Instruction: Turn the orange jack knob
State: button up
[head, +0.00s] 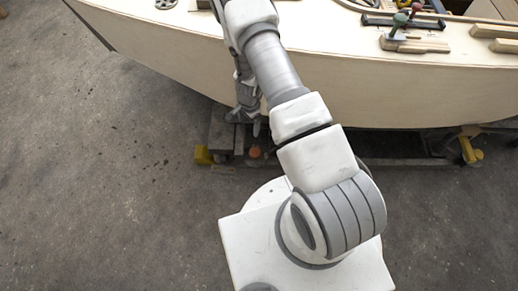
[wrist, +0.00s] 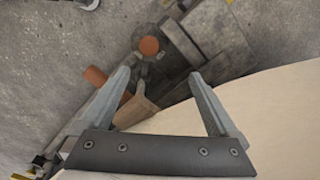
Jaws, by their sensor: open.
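The round orange knob (head: 255,152) sits low by the hull's cradle in the head view, just below my gripper (head: 248,122) in the picture. In the wrist view the knob (wrist: 149,46) shows as an orange disc, beyond and between the fingertips of my gripper (wrist: 158,75). A second orange, cylinder-shaped piece (wrist: 96,76) lies left of the left finger in the wrist view. I cannot tell which orange piece turns the jack. The gap between fingertips and knob is unclear.
The pale plywood hull (head: 330,75) overhangs the cradle beam (head: 390,163) and fills the right of the wrist view (wrist: 270,110). Yellow blocks (head: 203,155) stand at the cradle ends. Tools and wood strips lie on the deck. The concrete floor (head: 110,200) is clear at left.

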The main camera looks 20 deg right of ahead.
send_near(255, 152)
notch_tip(255, 152, down, 9)
jog(key=b, duration=0.6)
jog(key=shift+w+a+r, duration=0.1)
jog(key=shift+a, duration=0.05)
jog(key=c, duration=1.4)
